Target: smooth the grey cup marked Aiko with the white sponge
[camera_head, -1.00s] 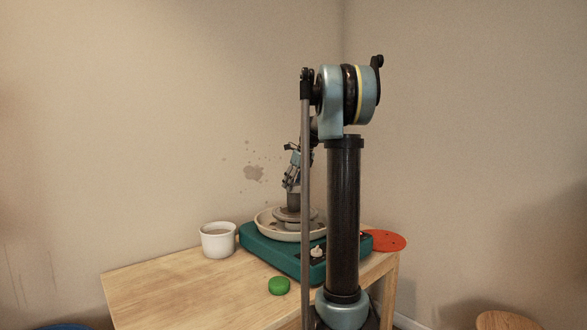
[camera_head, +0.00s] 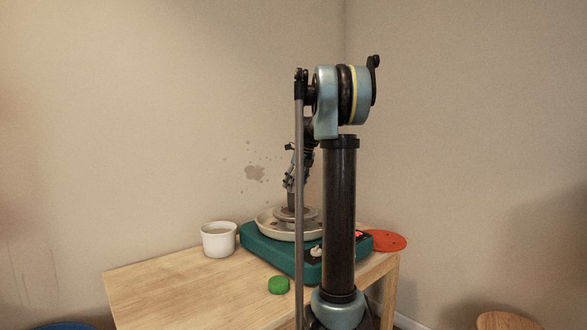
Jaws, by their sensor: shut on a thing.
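A small grey-brown cup (camera_head: 291,206) stands on the grey wheel head (camera_head: 283,219) of the teal pottery wheel. Its Aiko mark cannot be read from here. My gripper (camera_head: 289,190) points down at the cup's top and is shut, apparently on the white sponge. The sponge cannot be made out; the fingers and cup seem to hide it. Whether it touches the cup cannot be told.
The pottery wheel (camera_head: 258,249) has a cream splash pan (camera_head: 267,228); my arm covers its right part. A green lump (camera_head: 279,285) lies in front, a red disc (camera_head: 389,241) right. The wooden table's (camera_head: 180,290) left front is clear.

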